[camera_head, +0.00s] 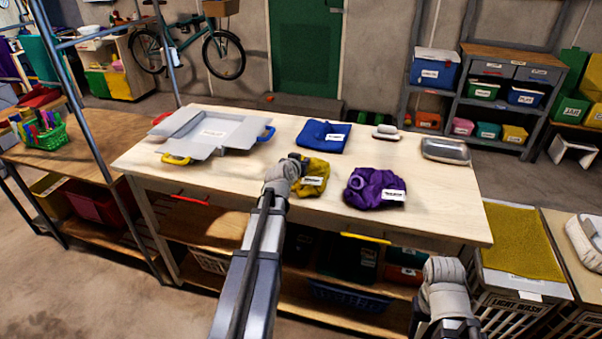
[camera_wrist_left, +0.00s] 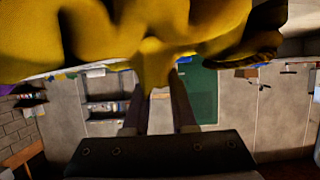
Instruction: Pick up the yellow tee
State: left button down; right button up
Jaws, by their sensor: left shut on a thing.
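The yellow tee (camera_head: 315,175) lies bunched on the light wooden table (camera_head: 430,212), left of a crumpled purple garment (camera_head: 365,187); a white label shows on it. My left gripper (camera_head: 299,161) reaches over the tee's left side. In the left wrist view the yellow cloth (camera_wrist_left: 150,45) fills the top, and a fold of it is pinched between the two fingers of my left gripper (camera_wrist_left: 158,88). Whether any of the tee is off the table is hard to tell. My right arm's end (camera_head: 445,285) is low at the right, away from the tee; its fingers are not clear.
A grey folding board (camera_head: 200,137) with coloured handles is at the table's left. A folded blue garment (camera_head: 322,136), a small white object (camera_head: 385,131) and a metal tray (camera_head: 446,150) lie toward the back. The table's right front is clear. A metal post (camera_head: 100,140) stands at the left.

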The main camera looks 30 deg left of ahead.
pick_arm(q)
jog(key=shift+r, duration=0.1)
dwell(0.3)
notch_tip(320, 180, up, 10)
jog(key=p, duration=1)
